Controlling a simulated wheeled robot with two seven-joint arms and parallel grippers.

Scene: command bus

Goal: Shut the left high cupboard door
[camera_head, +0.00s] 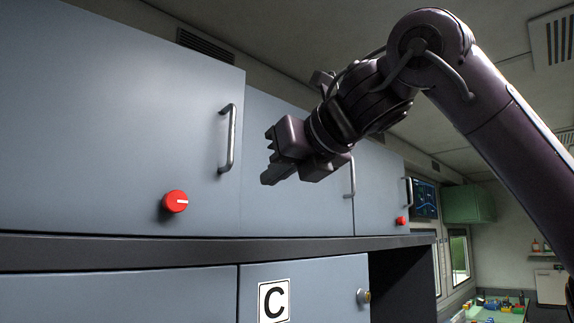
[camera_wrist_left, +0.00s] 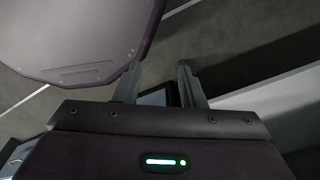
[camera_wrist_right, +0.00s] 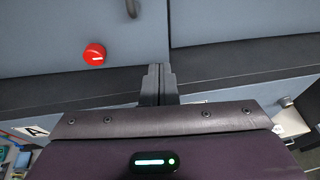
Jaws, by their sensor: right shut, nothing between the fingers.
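The left high cupboard door (camera_head: 120,120) is a large blue-grey panel filling the left of the head view. It has a vertical metal bar handle (camera_head: 228,138) near its right edge. Its top right corner stands a little higher than the neighbouring door's top; I cannot tell whether it is slightly ajar. My right gripper (camera_head: 268,162) is shut and empty, in front of the middle door and right of this handle, apparently touching nothing. It also shows in the right wrist view (camera_wrist_right: 158,82). My left gripper (camera_wrist_left: 157,82) is open and empty, outside the head view.
A red knob (camera_head: 175,201) sits low on the left door. The middle door (camera_head: 285,200) and right door (camera_head: 380,190) look shut. A dark ledge (camera_head: 200,250) runs below, above a lower door with a C label (camera_head: 273,301). A grey rounded panel (camera_wrist_left: 80,35) is near my left gripper.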

